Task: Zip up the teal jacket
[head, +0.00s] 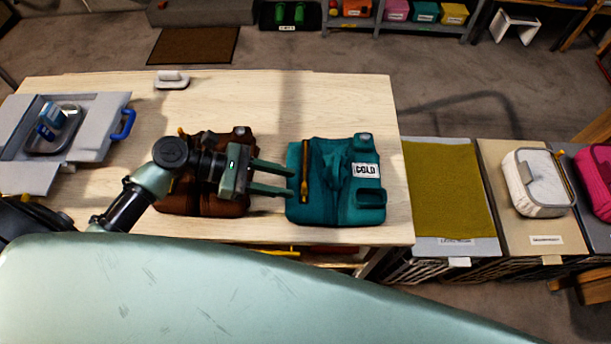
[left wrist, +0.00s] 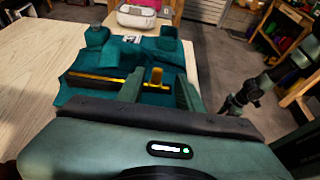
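The teal jacket (head: 360,205) lies flat on the light wood table, with a white "COLD" label on its right part. A long brass zip piece (head: 304,175) runs along its left part. My left gripper (head: 291,182) reaches in from the left, its two fingers apart at the jacket's left edge.
A brown folded garment (head: 215,203) lies under my left arm. A grey case (head: 90,140) with a blue handle is at the table's left. A small white brush-like object (head: 172,80) stands at the far edge. Bins, one with an olive cloth (head: 445,190), stand right of the table.

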